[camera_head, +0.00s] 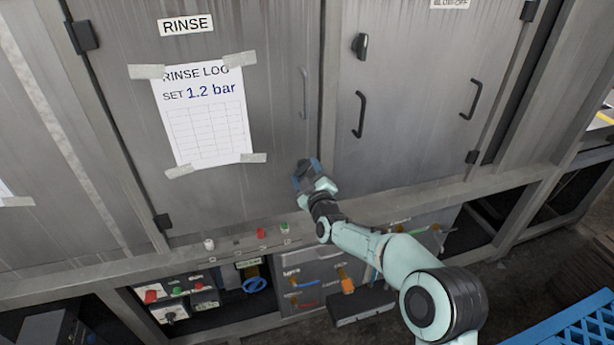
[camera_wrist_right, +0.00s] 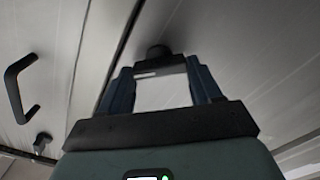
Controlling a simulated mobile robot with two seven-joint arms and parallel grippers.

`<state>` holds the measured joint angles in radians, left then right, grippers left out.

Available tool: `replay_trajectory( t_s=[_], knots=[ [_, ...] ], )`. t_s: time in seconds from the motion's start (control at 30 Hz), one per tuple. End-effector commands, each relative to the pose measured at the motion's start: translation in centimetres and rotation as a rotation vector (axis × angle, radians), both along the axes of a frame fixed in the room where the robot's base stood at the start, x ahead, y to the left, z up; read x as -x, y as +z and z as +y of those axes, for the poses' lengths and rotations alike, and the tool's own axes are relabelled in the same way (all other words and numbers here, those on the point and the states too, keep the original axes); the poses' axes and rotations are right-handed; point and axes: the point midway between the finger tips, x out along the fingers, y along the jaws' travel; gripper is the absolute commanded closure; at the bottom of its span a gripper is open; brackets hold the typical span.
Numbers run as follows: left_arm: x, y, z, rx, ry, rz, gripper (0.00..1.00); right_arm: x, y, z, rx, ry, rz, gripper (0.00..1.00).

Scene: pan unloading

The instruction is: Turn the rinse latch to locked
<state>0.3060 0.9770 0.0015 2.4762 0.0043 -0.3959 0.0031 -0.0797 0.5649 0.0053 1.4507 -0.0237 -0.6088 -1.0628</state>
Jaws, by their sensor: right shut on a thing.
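The rinse door (camera_head: 268,125) is a grey metal panel with a RINSE label (camera_head: 187,24) at its top, and it is closed. My right gripper (camera_head: 307,166) is at the lower right part of this door, close to the seam with the door beside it. In the right wrist view the right gripper's fingers (camera_wrist_right: 163,82) stand apart with a dark rounded knob, the rinse latch (camera_wrist_right: 157,52), at their tips. The gripper is shut on this latch. In the head view the gripper hides the latch, and its turn position cannot be told. My left gripper is out of view.
The neighbouring doors carry a dark latch (camera_head: 360,46) and black handles (camera_head: 360,115). A taped RINSE LOG sheet (camera_head: 203,115) hangs on the rinse door. Below run a ledge with small buttons (camera_head: 261,233) and a blue valve wheel (camera_head: 255,285). A blue crate (camera_head: 570,325) stands at the lower right.

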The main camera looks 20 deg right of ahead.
Motion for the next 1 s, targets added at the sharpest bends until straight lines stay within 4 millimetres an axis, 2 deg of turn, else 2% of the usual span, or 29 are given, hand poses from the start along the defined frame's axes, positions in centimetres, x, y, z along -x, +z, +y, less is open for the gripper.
replay_trajectory(
  t_s=[0.6,1.0],
  knots=[
    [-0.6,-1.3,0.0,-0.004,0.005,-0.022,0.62,0.0,-0.3,0.2,0.574,0.001,-0.019,0.67],
    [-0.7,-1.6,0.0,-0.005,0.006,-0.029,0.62,0.0,-0.3,0.1,0.807,-0.001,-0.028,0.67]
  ],
)
